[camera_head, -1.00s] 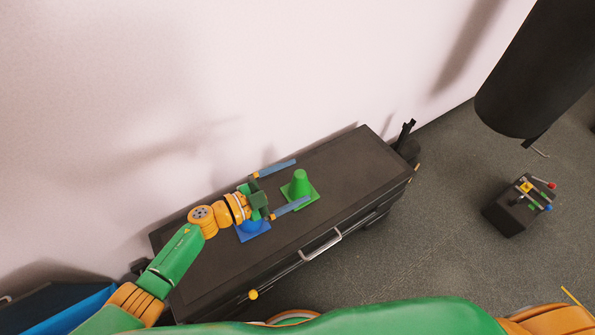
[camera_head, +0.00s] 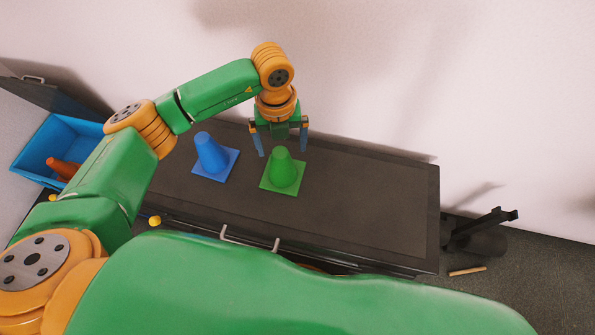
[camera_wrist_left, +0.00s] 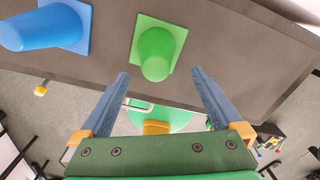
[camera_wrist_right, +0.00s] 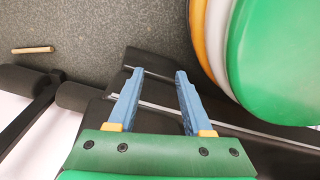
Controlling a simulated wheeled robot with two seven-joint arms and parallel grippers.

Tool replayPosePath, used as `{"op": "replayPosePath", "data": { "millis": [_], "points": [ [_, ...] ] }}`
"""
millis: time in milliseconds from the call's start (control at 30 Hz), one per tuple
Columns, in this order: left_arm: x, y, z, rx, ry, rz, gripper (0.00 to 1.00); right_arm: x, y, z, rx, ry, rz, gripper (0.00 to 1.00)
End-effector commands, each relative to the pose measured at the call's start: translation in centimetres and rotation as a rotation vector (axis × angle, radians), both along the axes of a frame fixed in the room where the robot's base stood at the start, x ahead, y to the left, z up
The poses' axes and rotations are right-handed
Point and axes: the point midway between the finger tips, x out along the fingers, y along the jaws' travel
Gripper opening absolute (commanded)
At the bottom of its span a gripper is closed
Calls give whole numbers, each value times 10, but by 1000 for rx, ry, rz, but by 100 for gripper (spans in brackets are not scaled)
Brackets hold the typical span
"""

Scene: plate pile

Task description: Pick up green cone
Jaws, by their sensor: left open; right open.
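The green cone (camera_head: 283,170) stands upright on its square base on the dark cabinet top. My left gripper (camera_head: 282,150) is open and empty, its fingers pointing down just behind and above the cone. In the left wrist view the green cone (camera_wrist_left: 157,52) shows ahead, between the lines of the two open fingers (camera_wrist_left: 159,80) and apart from them. My right gripper (camera_wrist_right: 153,72) is open and empty near the cabinet's handle side. It does not show in the head view.
A blue cone (camera_head: 211,155) stands left of the green cone on the cabinet top (camera_head: 370,205). A blue crate (camera_head: 47,140) with an orange cone (camera_head: 63,168) is at the far left. The cabinet's right part is clear. A wall rises behind it.

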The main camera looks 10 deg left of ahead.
Motion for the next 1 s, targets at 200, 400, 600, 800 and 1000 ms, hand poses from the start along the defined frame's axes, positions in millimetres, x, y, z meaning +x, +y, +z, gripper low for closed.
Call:
{"op": "replayPosePath", "data": {
  "millis": [200, 400, 600, 800, 1000],
  "points": [
    [1, 4, -26, 18, -5, 4, 100, 5, 8, -6, 11, 0, 0, 50],
    [1, 5, -65, 15, -4, 4, 100, 16, 16, -11, 20, -2, 1, 50],
    [1, 5, -71, 14, -8, 3, 100, 18, 17, -9, 21, -1, 1, 50],
    [1, 5, -70, 13, -7, 3, 70, 18, 17, -8, 20, -2, 1, 50],
    [1, 5, -70, 13, -7, 3, 16, 19, 16, -9, 20, -2, 1, 50]
  ]
}}
